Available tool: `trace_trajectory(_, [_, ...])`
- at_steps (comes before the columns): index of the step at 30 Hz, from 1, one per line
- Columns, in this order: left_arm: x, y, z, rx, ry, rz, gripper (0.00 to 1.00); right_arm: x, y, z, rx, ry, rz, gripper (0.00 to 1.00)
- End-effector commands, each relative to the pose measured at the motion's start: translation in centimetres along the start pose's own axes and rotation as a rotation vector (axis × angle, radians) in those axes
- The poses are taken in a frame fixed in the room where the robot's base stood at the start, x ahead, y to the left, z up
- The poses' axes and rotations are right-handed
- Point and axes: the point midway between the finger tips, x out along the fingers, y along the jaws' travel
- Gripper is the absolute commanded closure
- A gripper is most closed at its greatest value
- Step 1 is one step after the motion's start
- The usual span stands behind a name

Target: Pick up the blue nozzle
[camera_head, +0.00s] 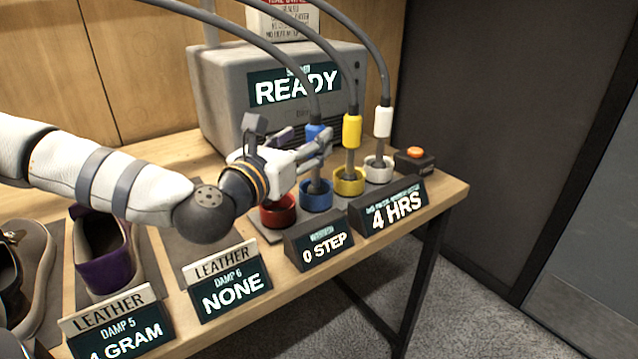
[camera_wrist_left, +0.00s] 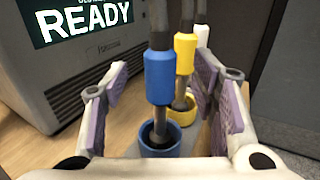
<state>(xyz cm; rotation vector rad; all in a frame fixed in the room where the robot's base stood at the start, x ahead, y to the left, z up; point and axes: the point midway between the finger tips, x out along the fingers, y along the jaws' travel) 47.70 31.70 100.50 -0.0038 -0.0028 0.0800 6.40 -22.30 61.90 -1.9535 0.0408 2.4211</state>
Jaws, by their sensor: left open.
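The blue nozzle (camera_head: 313,133) stands upright with its tip in a blue cup (camera_head: 316,198), and a grey hose rises from its top. In the left wrist view the blue nozzle (camera_wrist_left: 159,78) is between the two finger pads, with gaps on both sides, above the blue cup (camera_wrist_left: 158,145). My left gripper (camera_head: 318,140) is open around the nozzle and not closed on it. It also shows in the left wrist view (camera_wrist_left: 160,95). The gripper partly covers the nozzle in the head view. My right gripper is not in view.
A yellow nozzle (camera_head: 352,131) and a white nozzle (camera_head: 383,122) stand in cups to the right. A red cup (camera_head: 277,212) is left of the blue one. A grey machine (camera_head: 218,100) reading READY stands behind. Signs (camera_head: 320,245) line the table's front edge; shoes (camera_head: 103,255) are at left.

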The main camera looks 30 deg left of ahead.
Motion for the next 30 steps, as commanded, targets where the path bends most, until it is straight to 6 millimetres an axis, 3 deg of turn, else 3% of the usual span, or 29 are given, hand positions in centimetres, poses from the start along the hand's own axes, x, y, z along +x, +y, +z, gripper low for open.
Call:
trace_trajectory(6, [4.1,0.0,-0.4,0.004,0.007,0.0,0.47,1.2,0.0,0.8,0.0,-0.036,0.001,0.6])
trace_trajectory(14, [4.5,0.0,0.0,0.001,0.002,0.0,0.47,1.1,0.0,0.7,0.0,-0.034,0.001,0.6])
trace_trajectory(21, [4.5,0.0,0.0,0.001,0.002,0.0,1.0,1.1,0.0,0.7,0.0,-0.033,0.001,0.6])
trace_trajectory(30, [4.5,0.0,0.1,0.001,0.001,0.0,1.0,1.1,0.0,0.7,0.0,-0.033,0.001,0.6])
